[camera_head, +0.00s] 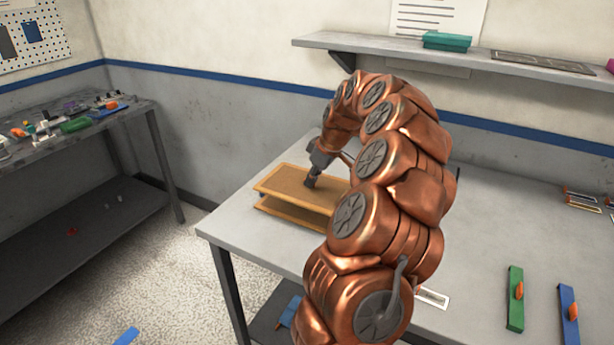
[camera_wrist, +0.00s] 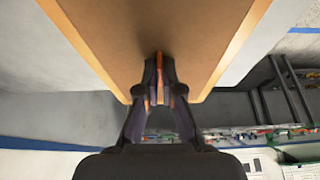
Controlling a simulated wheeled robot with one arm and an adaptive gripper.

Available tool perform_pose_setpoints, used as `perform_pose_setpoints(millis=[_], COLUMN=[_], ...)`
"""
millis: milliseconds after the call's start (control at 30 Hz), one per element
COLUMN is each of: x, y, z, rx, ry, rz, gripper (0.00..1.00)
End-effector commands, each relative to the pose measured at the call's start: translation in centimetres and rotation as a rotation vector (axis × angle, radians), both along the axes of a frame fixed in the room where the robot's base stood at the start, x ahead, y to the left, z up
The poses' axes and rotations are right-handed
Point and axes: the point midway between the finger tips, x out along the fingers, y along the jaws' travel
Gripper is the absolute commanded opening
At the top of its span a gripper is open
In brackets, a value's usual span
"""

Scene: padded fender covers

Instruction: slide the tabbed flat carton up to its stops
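A flat brown panel, which looks like the carton (camera_head: 290,182), lies on a raised tan stand with light wooden edges on the grey table. The panel (camera_wrist: 150,25) fills the top of the wrist view between two pale edges. My gripper (camera_head: 312,183) reaches down onto its upper face. In the wrist view my gripper's fingers (camera_wrist: 159,80) are close together with a thin orange upright piece (camera_wrist: 159,68), seemingly the tab, between them. The fingers hide most of the tab. I cannot make out the stops in either view.
On the grey table (camera_head: 470,235), a green bar (camera_head: 516,298) and a blue bar (camera_head: 569,315) with orange knobs lie at the right. A wall shelf (camera_head: 400,53) hangs behind. A cluttered dark bench (camera_head: 75,135) stands left. My copper arm hides the table's middle.

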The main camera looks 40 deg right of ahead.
Motion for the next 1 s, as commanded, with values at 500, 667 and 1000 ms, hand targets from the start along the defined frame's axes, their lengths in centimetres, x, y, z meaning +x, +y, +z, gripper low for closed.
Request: perform_pose_setpoints(millis=[500, 667, 1000], x=[0.0, 0.0, 0.0], y=[0.2, 0.2, 0.2], z=[-0.3, -1.7, -4.6], rx=[0.001, 0.002, 0.002], ry=[-0.003, -0.001, -0.002], rz=[0.005, 0.004, 0.003], gripper=[0.0, 0.0, 0.0])
